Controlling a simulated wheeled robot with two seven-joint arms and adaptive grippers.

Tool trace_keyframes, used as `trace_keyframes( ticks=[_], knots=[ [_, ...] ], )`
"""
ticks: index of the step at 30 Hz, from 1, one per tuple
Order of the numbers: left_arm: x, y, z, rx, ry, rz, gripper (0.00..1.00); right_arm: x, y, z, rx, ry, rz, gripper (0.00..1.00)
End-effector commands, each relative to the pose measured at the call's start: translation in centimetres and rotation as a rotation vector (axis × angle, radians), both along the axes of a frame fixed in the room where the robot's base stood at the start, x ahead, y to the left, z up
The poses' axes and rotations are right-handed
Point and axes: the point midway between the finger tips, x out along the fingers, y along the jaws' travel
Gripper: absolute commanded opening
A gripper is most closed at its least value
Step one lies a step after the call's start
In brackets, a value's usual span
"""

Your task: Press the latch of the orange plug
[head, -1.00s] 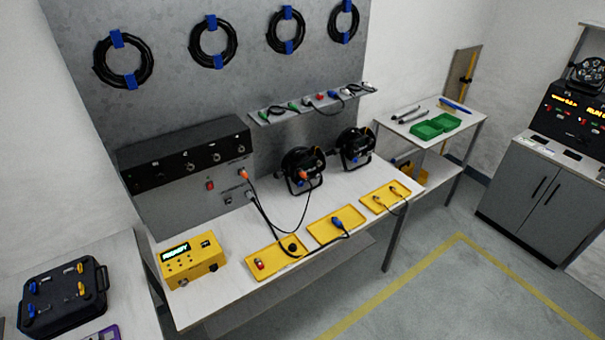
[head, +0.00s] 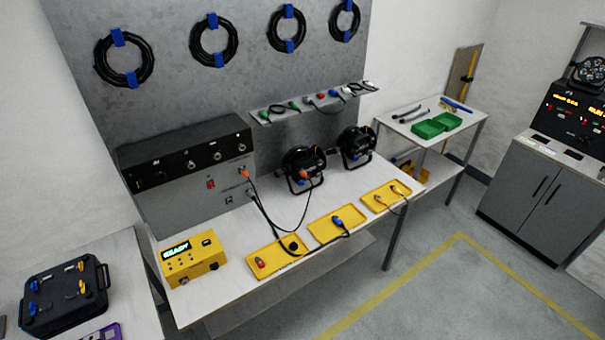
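An orange plug (head: 244,174) sits at the right end of the grey panel box (head: 190,183) on the workbench, with a black cable running down from it. Its latch is too small to make out. Another orange connector (head: 304,174) shows on the left black cable reel (head: 301,166). Neither of my grippers is in the head view.
The white workbench (head: 215,295) carries a yellow tester (head: 193,259) reading READY and three yellow trays (head: 320,238) with connectors. A black case (head: 62,293) lies on a table at left. The marked floor (head: 440,290) is clear.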

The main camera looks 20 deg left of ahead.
Motion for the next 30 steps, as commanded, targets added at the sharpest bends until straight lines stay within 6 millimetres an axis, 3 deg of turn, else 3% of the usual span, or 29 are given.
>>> trace_keyframes(
  ticks=[11,30],
  knots=[
    [-0.02,0.01,0.00,0.000,0.000,0.000,0.00,0.02,-0.02,0.00,0.000,0.000,0.000,0.00],
    [-0.06,0.04,0.00,0.000,0.001,0.000,0.00,0.02,-0.02,0.00,0.000,0.000,0.000,0.00]
  ],
)
